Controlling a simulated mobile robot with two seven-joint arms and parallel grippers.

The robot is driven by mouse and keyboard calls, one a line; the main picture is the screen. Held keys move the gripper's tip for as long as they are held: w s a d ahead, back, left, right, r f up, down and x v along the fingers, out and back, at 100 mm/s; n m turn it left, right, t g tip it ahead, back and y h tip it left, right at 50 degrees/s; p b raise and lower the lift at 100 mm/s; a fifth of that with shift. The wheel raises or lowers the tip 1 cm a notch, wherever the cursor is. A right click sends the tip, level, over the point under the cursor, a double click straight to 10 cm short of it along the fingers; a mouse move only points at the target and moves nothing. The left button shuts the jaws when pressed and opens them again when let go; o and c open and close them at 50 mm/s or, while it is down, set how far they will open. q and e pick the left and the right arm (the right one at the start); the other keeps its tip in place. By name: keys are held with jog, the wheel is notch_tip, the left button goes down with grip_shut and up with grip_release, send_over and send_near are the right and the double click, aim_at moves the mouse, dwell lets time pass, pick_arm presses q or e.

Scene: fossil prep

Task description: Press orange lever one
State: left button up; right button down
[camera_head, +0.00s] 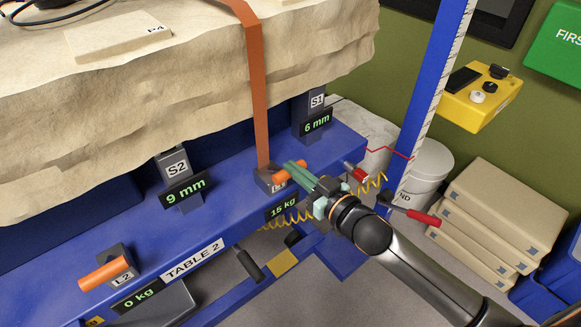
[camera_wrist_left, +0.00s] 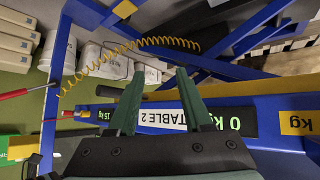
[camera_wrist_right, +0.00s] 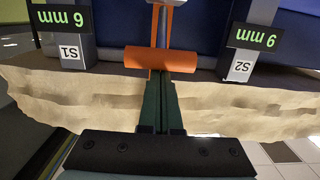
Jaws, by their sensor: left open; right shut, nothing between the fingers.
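Orange lever one (camera_head: 287,177) is an orange cylinder handle on the grey block marked L1, above the 15 kg display (camera_head: 282,209) on the blue table frame. My right gripper (camera_head: 296,167) is shut and empty, its green fingertips right at the lever in the head view. In the right wrist view the orange handle (camera_wrist_right: 160,59) lies across just beyond the closed fingertips (camera_wrist_right: 161,82); I cannot tell whether they touch it. My left gripper (camera_wrist_left: 159,85) is open and empty in the left wrist view, by the TABLE 2 label; I cannot make it out in the head view.
A second orange lever (camera_head: 103,273), marked L2, sits at the lower left by a 0 kg display. An orange strap (camera_head: 256,90) runs down from the pale rock block (camera_head: 190,110). A yellow coiled hose (camera_head: 290,219) hangs below the frame. Cartons (camera_head: 505,210) are stacked at right.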

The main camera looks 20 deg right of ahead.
pick_arm(q)
notch_tip(320, 180, down, 7)
jog(key=b, duration=0.9)
jog(key=w+r+m+t+h+b, duration=0.1)
jog(key=w+r+t, duration=0.3)
jog(key=r, duration=0.7)
jog(key=w+r+m+t+h+b, duration=0.2)
jog(key=r+t, duration=0.4)
jog(key=r, duration=0.6)
jog(key=shift+w+d+r+m+h, duration=0.3)
jog(key=shift+w+m, duration=0.1)
jog(key=shift+w, duration=0.45)
pick_arm(e)
notch_tip(320, 180, down, 7)
jog(key=s+t+y, duration=0.1)
jog(key=s+t, duration=0.1)
jog(key=t, duration=0.2)
jog(key=shift+s+d+f+t+y, duration=0.15)
jog(key=shift+s+d+t+y, duration=0.15)
jog(key=shift+d+y, duration=0.15)
pick_arm(q)
jog(key=shift+a, duration=0.1)
pick_arm(e)
jog(key=shift+w, duration=0.1)
